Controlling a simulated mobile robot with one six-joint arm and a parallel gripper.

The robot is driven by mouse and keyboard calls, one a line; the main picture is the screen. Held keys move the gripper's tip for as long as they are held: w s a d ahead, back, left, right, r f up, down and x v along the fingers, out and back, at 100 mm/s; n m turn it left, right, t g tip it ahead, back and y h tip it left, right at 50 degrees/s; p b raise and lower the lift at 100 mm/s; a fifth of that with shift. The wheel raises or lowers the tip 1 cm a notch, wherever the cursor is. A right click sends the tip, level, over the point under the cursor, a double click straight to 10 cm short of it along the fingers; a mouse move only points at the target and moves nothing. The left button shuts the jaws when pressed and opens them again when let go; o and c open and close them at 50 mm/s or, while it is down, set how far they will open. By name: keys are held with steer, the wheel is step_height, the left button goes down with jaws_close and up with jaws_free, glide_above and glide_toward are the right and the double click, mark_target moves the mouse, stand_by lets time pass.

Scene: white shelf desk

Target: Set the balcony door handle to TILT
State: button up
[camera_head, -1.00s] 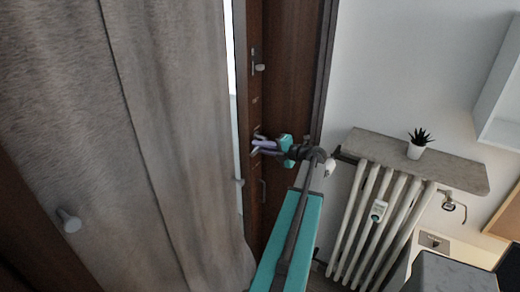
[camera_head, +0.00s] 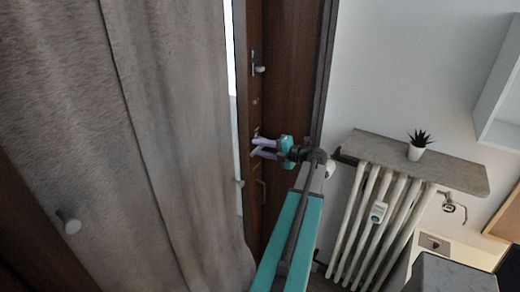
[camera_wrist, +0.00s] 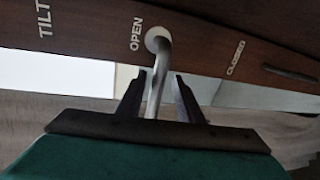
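The door handle is a grey metal lever (camera_wrist: 158,75) with a round pivot (camera_wrist: 157,39) beside the word OPEN (camera_wrist: 137,33) on the dark brown door. In the wrist view, TILT (camera_wrist: 43,18) is to the left and CLOSED (camera_wrist: 236,57) to the right. The lever runs from the pivot down the picture, between my fingers. My gripper (camera_wrist: 160,88) is open, with one finger on each side of the lever. The left finger looks closer to it; a gap shows on the right. In the head view, my gripper (camera_head: 257,147) hides most of the handle.
Another knob on a plate (camera_head: 258,69) sits higher on the door (camera_head: 287,75), and a pull handle (camera_head: 262,190) lower. A curtain (camera_head: 170,130) hangs close on the left. A radiator (camera_head: 365,225) under a stone shelf (camera_head: 400,153) with a potted plant (camera_head: 417,150) stands on the right.

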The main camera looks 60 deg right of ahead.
steer(key=v, duration=1.3)
steer(key=shift+s, duration=0.35)
steer(key=shift+r, duration=0.1)
